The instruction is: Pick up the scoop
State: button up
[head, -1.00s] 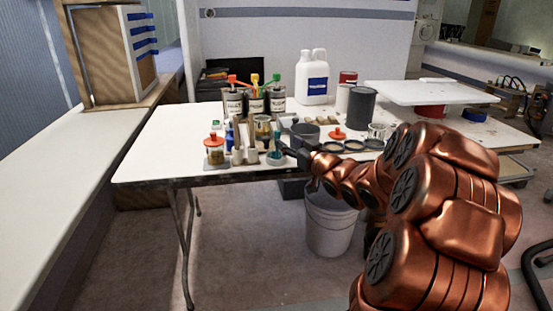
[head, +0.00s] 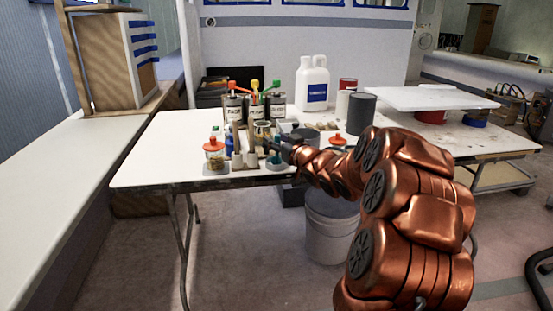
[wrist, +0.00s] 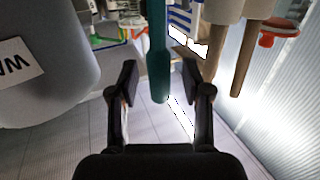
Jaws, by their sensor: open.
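A teal handle (wrist: 158,50), which looks like the scoop's, hangs between the two black fingers of my gripper (wrist: 159,80) in the wrist view. A gap shows on each side of it, so the fingers are open around it and not closed on it. Its far end is out of the wrist frame. In the head view my gripper (head: 272,146) is at the front edge of the table among small items, and a teal piece (head: 275,159) shows just below it. The scoop's bowl cannot be made out.
Wooden handles (wrist: 243,60) hang close to the right finger, and a grey container (wrist: 45,65) is close on the left. On the white table (head: 150,160) stand an orange-lidded jar (head: 214,156), several labelled cans and a white jug (head: 312,84). The table's left part is clear.

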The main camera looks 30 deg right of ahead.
grip_shut()
dwell(0.3)
jog(key=shift+r, duration=0.1)
jog(key=shift+r+p, duration=0.3)
jog(key=shift+r, duration=0.25)
notch_tip(320, 180, up, 3)
jog(key=shift+f+p, duration=0.1)
jog(key=shift+p, duration=0.55)
jog(key=s+a+r+p, duration=0.1)
jog(key=s+a+p, duration=0.1)
jog(key=s, duration=1.3)
jog(key=shift+s+a, duration=0.3)
jog(key=shift+s, duration=0.1)
